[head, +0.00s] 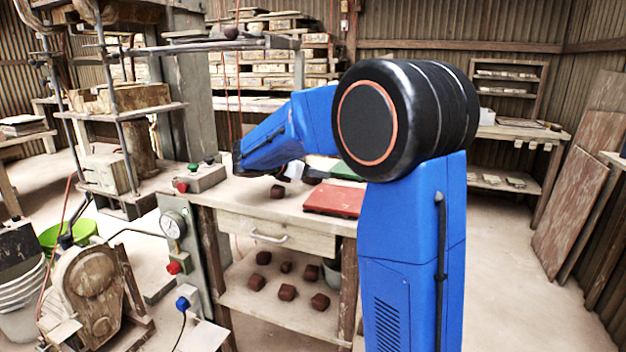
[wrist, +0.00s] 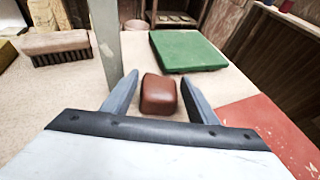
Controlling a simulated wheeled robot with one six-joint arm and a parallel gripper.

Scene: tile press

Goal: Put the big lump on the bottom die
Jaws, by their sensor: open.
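A brown-red lump (wrist: 158,95) lies on the bench top between the open fingers of my gripper (wrist: 158,90) in the wrist view; clear gaps show beside it. In the head view my gripper (head: 290,173) is low over the bench, partly hidden by my arm. A dark lump (head: 312,180) shows just beside it, and another lump (head: 277,191) lies nearer the bench's front edge. I cannot tell their relative sizes for sure. The press (head: 122,107) stands at the left with a pale block (head: 105,172) low in it; I cannot tell which part is the bottom die.
A red board (head: 334,200) and a green board (wrist: 188,50) lie on the bench by the lump. A brush (wrist: 57,48) and a grey post (wrist: 106,40) stand at the wrist view's left. Several lumps sit on the lower shelf (head: 270,300). A control box (head: 200,178) is beside the press.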

